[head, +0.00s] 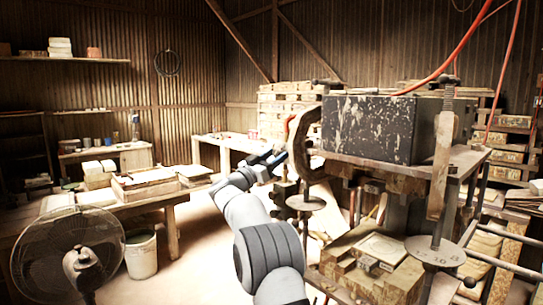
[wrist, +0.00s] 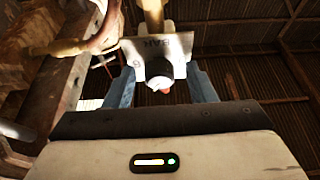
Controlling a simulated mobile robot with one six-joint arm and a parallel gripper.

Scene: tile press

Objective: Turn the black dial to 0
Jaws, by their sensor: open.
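In the wrist view, a dial (wrist: 159,72) sits in front of a pale metal plate (wrist: 183,44) printed with "BAR" and a "6". The dial's side looks dark grey, with a bright, washed-out face and a small red spot at its lower edge. My gripper (wrist: 161,88) is open, with one blue-grey finger on each side of the dial. A gap seems to show between the dial and each finger; I cannot tell its depth. The dial's setting is not readable. In the head view my gripper (head: 274,160) is beside the press's left side; I cannot make out the dial there.
The press, with its speckled black block (head: 368,128), stands close on the right. A red hose (head: 452,62) hangs over it. A round plate (head: 434,251) sticks out low at its front. A fan (head: 68,255) and a bucket (head: 141,254) stand at left. Open floor lies between.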

